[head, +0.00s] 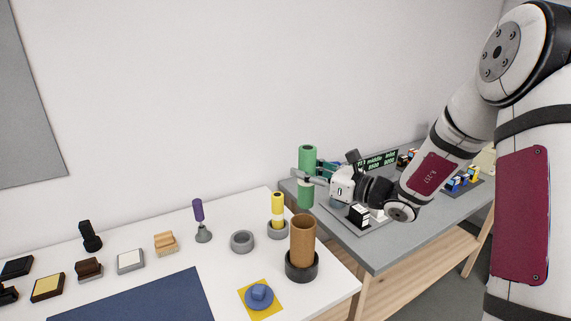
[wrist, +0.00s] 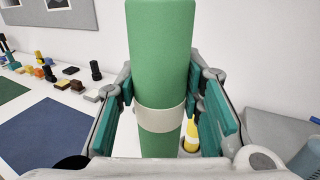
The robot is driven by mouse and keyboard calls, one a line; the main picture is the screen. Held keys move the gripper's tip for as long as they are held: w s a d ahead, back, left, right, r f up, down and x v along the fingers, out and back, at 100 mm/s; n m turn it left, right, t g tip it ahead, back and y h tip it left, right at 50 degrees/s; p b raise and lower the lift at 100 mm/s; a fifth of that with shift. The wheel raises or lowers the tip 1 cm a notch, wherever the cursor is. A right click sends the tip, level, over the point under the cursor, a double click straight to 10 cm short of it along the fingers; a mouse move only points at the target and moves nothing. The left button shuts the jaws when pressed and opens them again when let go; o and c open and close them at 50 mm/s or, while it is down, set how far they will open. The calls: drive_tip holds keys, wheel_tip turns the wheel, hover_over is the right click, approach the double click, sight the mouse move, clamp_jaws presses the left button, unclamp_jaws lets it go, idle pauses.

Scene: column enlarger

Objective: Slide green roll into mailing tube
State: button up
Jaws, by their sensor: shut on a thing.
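The green roll (head: 307,160) is upright in my gripper (head: 306,178), held in the air. The wrist view shows the roll (wrist: 160,60) with a pale band around it, between the two teal-padded fingers of my gripper (wrist: 165,120). The brown mailing tube (head: 303,242) stands upright in a black round base (head: 301,267) near the white table's right edge. Its open top faces up. In the head view the roll appears above and slightly right of the tube, apart from it. The tube is not clearly visible in the wrist view.
A yellow roll (head: 277,205) stands in a grey ring holder, beside an empty grey ring (head: 242,241). A blue knobbed object (head: 259,296) sits on a yellow square. A purple-handled tool (head: 198,212) and several stamps and blocks stand left. A grey table (head: 384,249) with equipment is at right.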

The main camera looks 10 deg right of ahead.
sight(313, 190)
drive_tip(key=shift+w+a, duration=0.1)
drive_tip(key=shift+a, duration=0.05)
idle(0.3)
drive_tip(key=shift+f+b, duration=0.6)
drive_tip(key=shift+f, duration=1.95)
wheel_tip(313, 190, down, 8)
drive_tip(key=b, duration=0.1)
drive_tip(key=shift+r+b, duration=0.25)
drive_tip(key=shift+b, duration=0.15)
idle(3.4)
drive_tip(key=o, duration=1.3)
